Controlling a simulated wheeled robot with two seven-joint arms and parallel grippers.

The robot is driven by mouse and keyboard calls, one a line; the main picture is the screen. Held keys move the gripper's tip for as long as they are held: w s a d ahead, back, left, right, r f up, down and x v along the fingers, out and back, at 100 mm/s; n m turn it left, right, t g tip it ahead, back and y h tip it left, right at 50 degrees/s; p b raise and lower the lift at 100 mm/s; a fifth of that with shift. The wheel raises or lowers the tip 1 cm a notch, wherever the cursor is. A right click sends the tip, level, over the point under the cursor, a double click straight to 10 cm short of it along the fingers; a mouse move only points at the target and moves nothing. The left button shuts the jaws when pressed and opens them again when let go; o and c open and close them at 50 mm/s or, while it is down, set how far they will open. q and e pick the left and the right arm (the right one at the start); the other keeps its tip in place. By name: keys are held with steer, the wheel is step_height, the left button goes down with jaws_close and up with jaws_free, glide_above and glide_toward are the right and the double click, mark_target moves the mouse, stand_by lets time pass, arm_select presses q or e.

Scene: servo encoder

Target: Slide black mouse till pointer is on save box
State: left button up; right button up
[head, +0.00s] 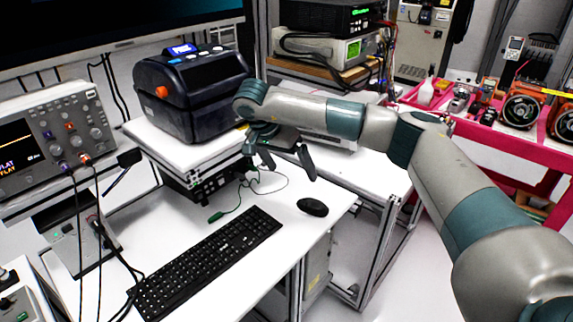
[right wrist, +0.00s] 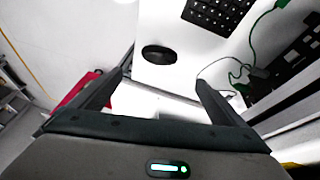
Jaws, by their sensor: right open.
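The black mouse (head: 312,207) lies on the white desk (head: 262,274) near its right edge, to the right of the black keyboard (head: 207,262). It also shows in the right wrist view (right wrist: 159,54), beyond the fingertips and between them. My right gripper (head: 281,167) is open and empty, above and behind the mouse in the head view and apart from it. Its two fingers (right wrist: 163,80) spread wide in the right wrist view. My left gripper is not in view. The monitor (head: 120,25) shows only its lower part at the top left; no pointer or save box is visible.
A black label printer (head: 192,92) stands on a raised shelf behind the keyboard. A thin green cable (head: 232,208) lies between the shelf and the mouse. An oscilloscope (head: 58,133) stands at the left. The desk around the mouse is clear, with its edge close on the right.

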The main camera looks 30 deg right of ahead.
steer(key=p, duration=0.6)
glide_toward(309, 204)
steer(key=x, duration=0.7)
steer(key=shift+d+f, duration=0.2)
steer(key=shift+f, duration=0.3)
steer(key=shift+c, duration=0.4)
